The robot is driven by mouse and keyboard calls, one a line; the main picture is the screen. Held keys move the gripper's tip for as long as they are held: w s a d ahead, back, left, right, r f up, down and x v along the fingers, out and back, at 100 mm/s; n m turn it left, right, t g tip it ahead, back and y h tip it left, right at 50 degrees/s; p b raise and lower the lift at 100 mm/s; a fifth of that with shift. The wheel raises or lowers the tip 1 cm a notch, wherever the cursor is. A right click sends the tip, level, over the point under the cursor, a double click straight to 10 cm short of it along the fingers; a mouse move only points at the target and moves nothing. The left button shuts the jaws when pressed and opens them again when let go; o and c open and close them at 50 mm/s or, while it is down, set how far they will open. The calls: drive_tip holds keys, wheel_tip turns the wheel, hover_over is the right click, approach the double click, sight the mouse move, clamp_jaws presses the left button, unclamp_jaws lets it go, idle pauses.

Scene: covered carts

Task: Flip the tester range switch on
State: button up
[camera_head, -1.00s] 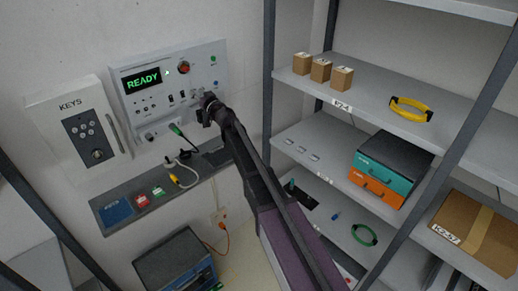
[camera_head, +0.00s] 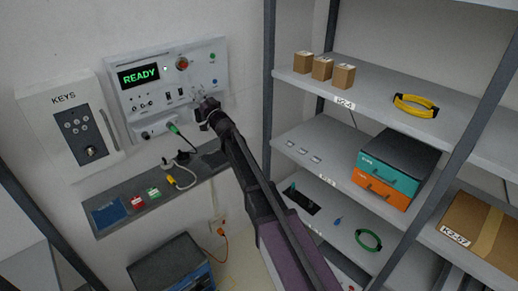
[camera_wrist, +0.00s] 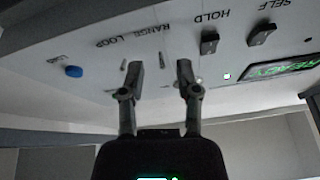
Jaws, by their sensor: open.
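The tester panel (camera_head: 206,60) is on the wall at left, with a green READY display (camera_head: 139,77). The wrist view shows its face upside down, with labels LOOP, RANGE, HOLD and SELF. Near the RANGE label, the range switch (camera_wrist: 163,54) looks like a small slim lever between the lines of my two fingers; its position is unclear. My gripper (camera_wrist: 160,72) is open and empty, with its fingertips close to the panel face. In the head view my gripper (camera_head: 205,103) hides the panel's lower right, including this switch.
HOLD (camera_wrist: 209,42) and SELF (camera_wrist: 262,35) rockers sit right of my fingers in the wrist view; a blue knob (camera_wrist: 74,71) is left. A ledge (camera_head: 150,207) with cables runs below the panel. A key box (camera_head: 85,95) is left, a loaded shelf rack (camera_head: 269,100) right.

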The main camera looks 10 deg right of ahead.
drive_tip(key=b+v, duration=0.5)
drive_tip(key=v, duration=0.8)
drive_tip(key=s+d+f+m+g+h, duration=0.2)
drive_tip(key=d+f+m+h, duration=0.4)
drive_tip(key=d+f+h, duration=0.5)
drive_tip(key=shift+s+d+f+m+g+h+p, duration=0.35)
drive_tip(key=shift+d+g+h, duration=0.65)
drive_tip(key=shift+d, duration=1.1)
drive_tip(key=shift+w, duration=0.1)
